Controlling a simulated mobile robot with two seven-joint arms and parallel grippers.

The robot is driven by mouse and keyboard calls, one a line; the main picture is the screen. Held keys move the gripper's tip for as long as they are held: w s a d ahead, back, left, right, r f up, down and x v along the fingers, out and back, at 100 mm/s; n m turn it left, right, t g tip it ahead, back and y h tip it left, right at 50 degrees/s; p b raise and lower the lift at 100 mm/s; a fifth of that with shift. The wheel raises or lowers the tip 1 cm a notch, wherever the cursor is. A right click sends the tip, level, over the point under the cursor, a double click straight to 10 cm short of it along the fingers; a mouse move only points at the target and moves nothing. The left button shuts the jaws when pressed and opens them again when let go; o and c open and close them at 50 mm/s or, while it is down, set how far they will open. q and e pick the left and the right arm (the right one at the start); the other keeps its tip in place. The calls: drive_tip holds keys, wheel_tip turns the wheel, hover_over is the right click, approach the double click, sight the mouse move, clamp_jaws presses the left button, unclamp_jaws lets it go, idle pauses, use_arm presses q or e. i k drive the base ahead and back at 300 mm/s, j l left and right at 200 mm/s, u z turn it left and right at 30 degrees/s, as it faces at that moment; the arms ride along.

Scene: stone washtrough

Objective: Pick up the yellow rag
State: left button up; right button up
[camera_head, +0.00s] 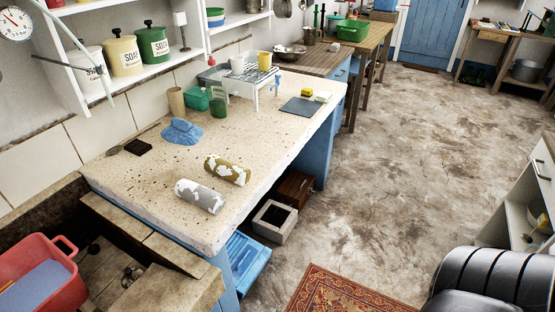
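On the speckled stone worktop (140,183) lie two rolled, patterned cloth-like pieces side by side. The one farther back is mustard-yellow and white (228,170); the nearer one is grey and white (200,196). The mustard one is the closest match to a yellow rag, but I cannot tell for sure what it is. A crumpled blue rag (183,131) lies farther back, near the wall. Neither of my grippers is in view, and nothing touches these pieces.
A dish rack (238,80) with cups stands toward the far end, with a dark mat (301,107) and yellow sponge (307,92) beside it. A red basin (40,280) is at lower left. Shelves with canisters (123,55) hang over the back. The worktop's front strip is clear.

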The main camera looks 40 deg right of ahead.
sight(230, 171)
drive_tip(key=l+z, duration=0.1)
drive_tip(key=z, duration=0.3)
drive_tip(key=l+z, duration=0.1)
drive_tip(key=z, duration=0.25)
